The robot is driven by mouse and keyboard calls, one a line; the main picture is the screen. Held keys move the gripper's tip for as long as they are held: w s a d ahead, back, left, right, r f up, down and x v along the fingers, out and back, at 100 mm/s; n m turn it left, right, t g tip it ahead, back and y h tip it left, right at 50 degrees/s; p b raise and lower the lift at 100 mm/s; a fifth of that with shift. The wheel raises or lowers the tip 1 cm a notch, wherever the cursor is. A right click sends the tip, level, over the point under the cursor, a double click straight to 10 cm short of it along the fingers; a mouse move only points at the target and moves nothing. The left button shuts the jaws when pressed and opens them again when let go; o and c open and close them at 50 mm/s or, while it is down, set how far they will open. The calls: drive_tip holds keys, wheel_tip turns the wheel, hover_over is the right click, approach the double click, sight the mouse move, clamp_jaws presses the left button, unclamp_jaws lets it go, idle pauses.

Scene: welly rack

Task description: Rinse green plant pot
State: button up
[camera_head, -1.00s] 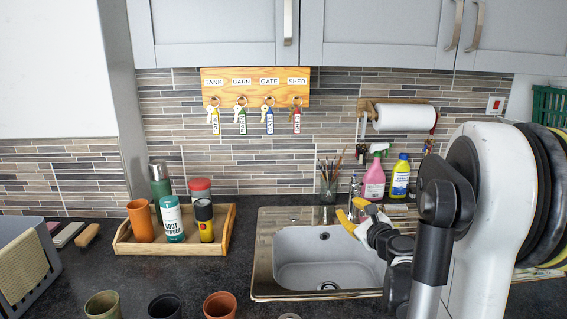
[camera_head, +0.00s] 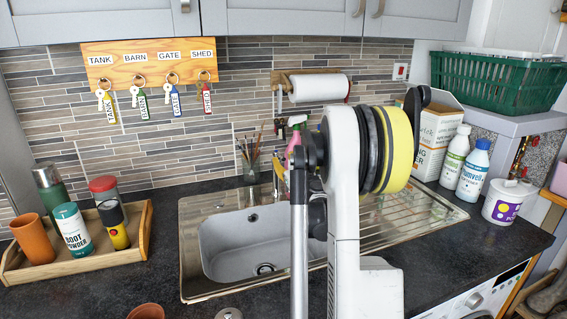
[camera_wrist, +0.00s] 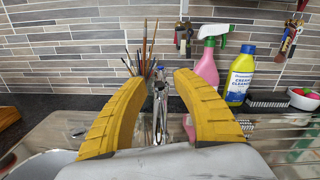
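The green plant pot is not in either current view. My gripper (camera_wrist: 162,92) is open and empty in the wrist view, its two yellow fingers spread left and right. The metal tap (camera_wrist: 160,105) shows between the fingers, farther off; I cannot tell how close it is. The sink (camera_head: 222,240) has an empty grey basin in the head view, and its steel edge also shows in the wrist view (camera_wrist: 40,135). In the head view my arm hides the gripper and the right part of the basin.
A wooden tray (camera_head: 146,232) with bottles and cups stands left of the sink. A terracotta pot (camera_head: 146,312) is cut off at the bottom edge. A pink spray bottle (camera_wrist: 207,70) and a yellow cleaner bottle (camera_wrist: 239,75) stand behind the sink. White bottles (camera_head: 473,172) stand far right.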

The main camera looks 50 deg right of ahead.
drive_tip(key=shift+w+d, duration=0.1)
drive_tip(key=shift+w, duration=0.05)
clamp_jaws()
drive_tip(key=shift+s+d+r+n+t+y, duration=0.15)
drive_tip(key=shift+d+n+t+y, duration=0.2)
drive_tip(key=shift+n+y, duration=0.35)
drive_tip(key=shift+s+d+f+n+t+y, duration=0.1)
drive_tip(key=shift+d+n+t+y, duration=0.25)
drive_tip(key=shift+y, duration=0.6)
drive_tip(key=shift+s+d+r+n+t+y, duration=0.1)
drive_tip(key=shift+s+d+n+t+y, duration=0.1)
drive_tip(key=shift+d+n+y, duration=0.5)
drive_tip(key=shift+w+a, duration=0.1)
drive_tip(key=shift+a, duration=0.25)
